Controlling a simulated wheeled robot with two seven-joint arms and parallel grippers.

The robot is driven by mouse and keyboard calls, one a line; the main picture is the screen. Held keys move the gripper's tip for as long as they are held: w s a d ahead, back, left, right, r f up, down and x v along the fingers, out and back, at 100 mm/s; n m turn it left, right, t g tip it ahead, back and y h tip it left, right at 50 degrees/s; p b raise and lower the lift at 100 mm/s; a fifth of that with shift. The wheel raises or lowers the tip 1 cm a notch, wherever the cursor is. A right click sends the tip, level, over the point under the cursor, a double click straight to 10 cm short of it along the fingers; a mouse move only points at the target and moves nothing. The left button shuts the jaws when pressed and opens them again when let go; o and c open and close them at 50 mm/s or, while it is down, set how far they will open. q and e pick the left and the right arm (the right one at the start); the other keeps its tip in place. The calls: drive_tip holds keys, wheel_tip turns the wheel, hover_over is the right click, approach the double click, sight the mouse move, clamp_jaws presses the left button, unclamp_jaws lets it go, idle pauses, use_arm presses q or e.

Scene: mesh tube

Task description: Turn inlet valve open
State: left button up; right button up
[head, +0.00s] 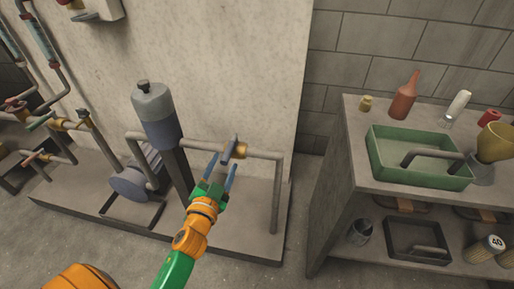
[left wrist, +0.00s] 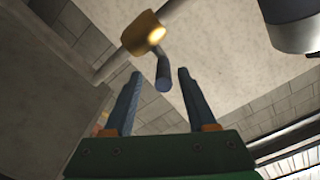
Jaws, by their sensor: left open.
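A brass valve (head: 240,151) sits on the grey horizontal pipe right of the blue-grey tank. Its short blue-grey lever (head: 232,143) stands out from the body. My left gripper (head: 224,163) is open, with its two blue fingers pointing at the valve. In the left wrist view the brass valve body (left wrist: 144,33) is ahead, and the lever (left wrist: 163,74) hangs down with its end between the fingertips as seen from there. I see no finger clearly touching it; the depth is hard to tell. My right gripper is not in view.
The blue-grey tank (head: 157,114) and a motor-like drum (head: 135,182) stand left of the valve. Further pipes with a red-handled valve (head: 16,104) are at far left. A shelf at right bears a green tray (head: 383,171) and a red bottle (head: 404,97). Floor between is clear.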

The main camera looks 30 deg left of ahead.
sight(231, 147)
use_arm(q)
drive_tip(key=shift+w+d+r, duration=0.1)
drive_tip(key=shift+w+r, duration=0.1)
drive_tip(key=x, duration=0.7)
drive_tip(key=shift+s+r, duration=0.1)
drive_tip(key=shift+r, duration=0.05)
clamp_jaws()
idle(1.0)
